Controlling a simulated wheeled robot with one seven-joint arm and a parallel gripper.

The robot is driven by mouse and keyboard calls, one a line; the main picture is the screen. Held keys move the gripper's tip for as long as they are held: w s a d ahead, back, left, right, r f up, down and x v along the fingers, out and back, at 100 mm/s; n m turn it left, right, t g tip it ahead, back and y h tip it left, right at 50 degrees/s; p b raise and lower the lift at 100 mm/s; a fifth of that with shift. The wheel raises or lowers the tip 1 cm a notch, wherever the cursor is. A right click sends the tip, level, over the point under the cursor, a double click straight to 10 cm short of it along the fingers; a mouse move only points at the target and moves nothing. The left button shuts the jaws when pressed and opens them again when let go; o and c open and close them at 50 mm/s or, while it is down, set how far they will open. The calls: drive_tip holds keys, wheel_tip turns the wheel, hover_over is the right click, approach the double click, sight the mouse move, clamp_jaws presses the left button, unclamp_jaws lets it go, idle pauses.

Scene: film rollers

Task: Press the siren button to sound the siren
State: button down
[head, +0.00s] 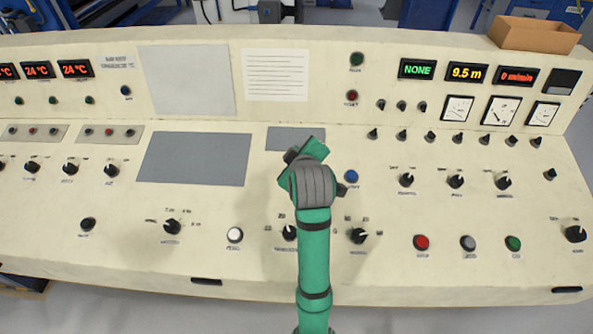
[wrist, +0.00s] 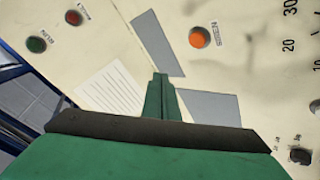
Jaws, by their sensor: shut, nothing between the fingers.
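My gripper (head: 308,150) is shut and empty above the sloping panel, beside the small grey plate (head: 285,137) in the head view. In the wrist view my gripper's closed fingertips (wrist: 160,78) point at the panel. An orange round button (wrist: 199,37) with a small label shows there, up and right of the fingertips and apart from them. I see no orange button in the head view; my arm may hide it. A blue button (head: 351,176) is just right of my arm.
Red (head: 421,242), grey (head: 468,242) and green (head: 513,243) buttons sit at the lower right. A white button (head: 235,234) and several black knobs surround my arm. A cardboard box (head: 534,35) stands on the console's top right. The lower-left grey plate (head: 195,158) is flat and clear.

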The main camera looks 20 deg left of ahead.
drive_tip(key=f, duration=0.4)
drive_tip(key=w+f, duration=0.1)
drive_tip(key=f, duration=0.1)
drive_tip(key=shift+a+f, duration=0.25)
drive_tip(key=shift+w+f, duration=0.2)
drive_tip(key=shift+f, duration=0.7)
drive_tip(key=shift+w, duration=0.1)
drive_tip(key=shift+w+f, duration=0.15)
drive_tip(key=shift+f, duration=0.75)
idle(2.0)
drive_tip(key=shift+s+r, duration=0.2)
drive_tip(key=shift+r, duration=0.7)
drive_tip(key=shift+r, duration=0.1)
